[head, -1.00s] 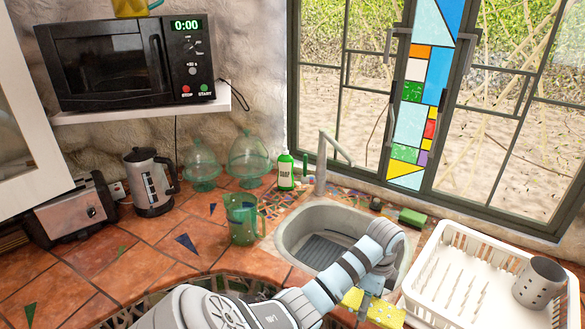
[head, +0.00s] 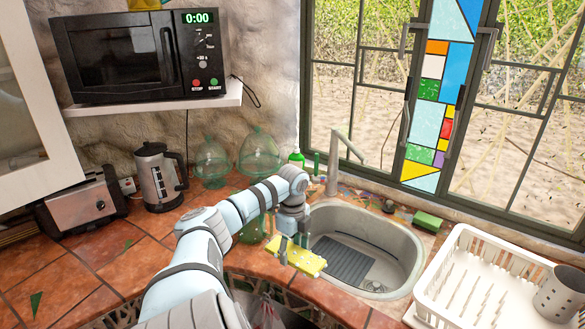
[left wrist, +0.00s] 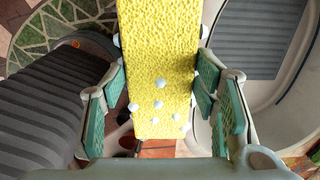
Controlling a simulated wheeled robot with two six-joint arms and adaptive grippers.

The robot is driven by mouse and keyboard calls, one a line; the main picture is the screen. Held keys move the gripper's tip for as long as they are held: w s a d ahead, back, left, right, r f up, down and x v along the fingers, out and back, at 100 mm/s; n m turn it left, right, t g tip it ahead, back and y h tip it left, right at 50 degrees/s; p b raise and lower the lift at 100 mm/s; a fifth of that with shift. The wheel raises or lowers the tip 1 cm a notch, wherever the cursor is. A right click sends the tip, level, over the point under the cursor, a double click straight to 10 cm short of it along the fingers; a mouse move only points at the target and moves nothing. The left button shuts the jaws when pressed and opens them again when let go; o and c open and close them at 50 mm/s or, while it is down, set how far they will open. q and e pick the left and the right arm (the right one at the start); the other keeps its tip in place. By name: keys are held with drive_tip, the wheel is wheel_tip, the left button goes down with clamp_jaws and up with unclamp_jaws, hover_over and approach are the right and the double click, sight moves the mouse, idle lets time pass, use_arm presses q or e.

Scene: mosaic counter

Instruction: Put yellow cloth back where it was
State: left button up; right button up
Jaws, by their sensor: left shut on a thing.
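The yellow cloth (head: 300,259), with pale dots, is held by my left gripper (head: 288,250) at the left front rim of the sink (head: 402,262). In the left wrist view the cloth (left wrist: 160,75) runs between the two green-padded fingers of the left gripper (left wrist: 165,100). Both fingers stand along its sides. I cannot tell whether the cloth touches the counter or sink rim. My right gripper is not in view.
A green pitcher (head: 250,232) is partly hidden behind my left arm. The faucet (head: 335,165) rises behind the sink. Tiled counter at left (head: 75,255) has free room.

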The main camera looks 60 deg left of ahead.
sight(292, 274)
use_arm(q)
wheel_tip(292, 274, down, 7)
drive_tip(key=shift+s+f+b, duration=0.1)
drive_tip(key=shift+f+b, duration=0.05)
drive_tip(key=shift+b, duration=0.25)
drive_tip(key=shift+f, duration=0.1)
drive_tip(key=o, duration=1.1)
wheel_tip(292, 274, up, 12)
drive_tip(key=shift+r+p, duration=0.15)
drive_tip(key=shift+p, duration=0.3)
drive_tip(key=shift+a, duration=0.1)
